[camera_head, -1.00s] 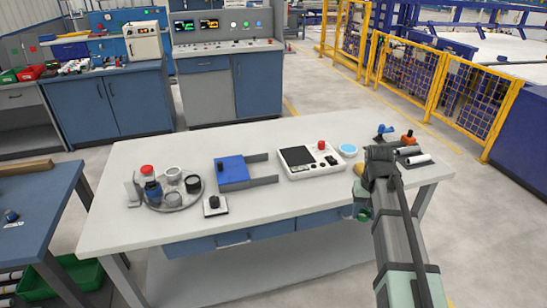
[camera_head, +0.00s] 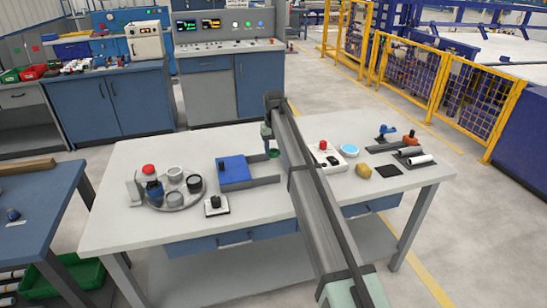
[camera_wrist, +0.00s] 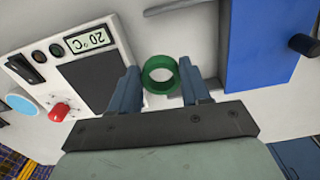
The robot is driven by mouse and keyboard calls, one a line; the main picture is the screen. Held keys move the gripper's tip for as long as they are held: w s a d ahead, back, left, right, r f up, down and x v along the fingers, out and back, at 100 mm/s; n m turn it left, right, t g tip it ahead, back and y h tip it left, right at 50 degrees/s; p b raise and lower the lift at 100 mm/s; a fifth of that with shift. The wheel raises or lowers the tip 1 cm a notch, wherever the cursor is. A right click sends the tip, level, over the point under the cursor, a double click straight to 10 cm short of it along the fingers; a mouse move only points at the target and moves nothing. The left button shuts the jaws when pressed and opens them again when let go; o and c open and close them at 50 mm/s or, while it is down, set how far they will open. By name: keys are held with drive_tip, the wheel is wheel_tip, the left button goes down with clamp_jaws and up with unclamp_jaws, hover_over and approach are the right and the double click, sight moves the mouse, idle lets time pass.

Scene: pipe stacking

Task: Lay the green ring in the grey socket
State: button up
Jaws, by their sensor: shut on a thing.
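The green ring (camera_wrist: 147,76) sits between the two blue-grey fingers of my gripper (camera_wrist: 162,87) in the wrist view. My gripper (camera_head: 268,142) is shut on it, and the ring (camera_head: 272,154) shows small and green just below the fingers in the head view. It is held over the worktable, between the blue box and the white device. At the table's left, a round grey tray (camera_head: 186,203) bears several small round pieces, including light grey cup-like ones (camera_head: 174,173). I cannot tell which of them is the grey socket.
The blue box (camera_head: 233,170) with grey rails and a small black-knobbed block (camera_head: 215,205) stand between tray and gripper. A white device (camera_head: 329,158) is partly behind my arm. The table's front left is clear.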

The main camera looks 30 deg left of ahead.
hover_over(271, 165)
drive_tip(key=shift+n, duration=0.3)
drive_tip(key=shift+s+f, duration=0.1)
drive_tip(key=shift+f, duration=4.45)
drive_tip(key=shift+f, duration=0.1)
drive_tip(key=o, duration=1)
wheel_tip(271, 165, up, 11)
drive_tip(key=shift+r, duration=0.6)
drive_tip(key=shift+c, duration=1)
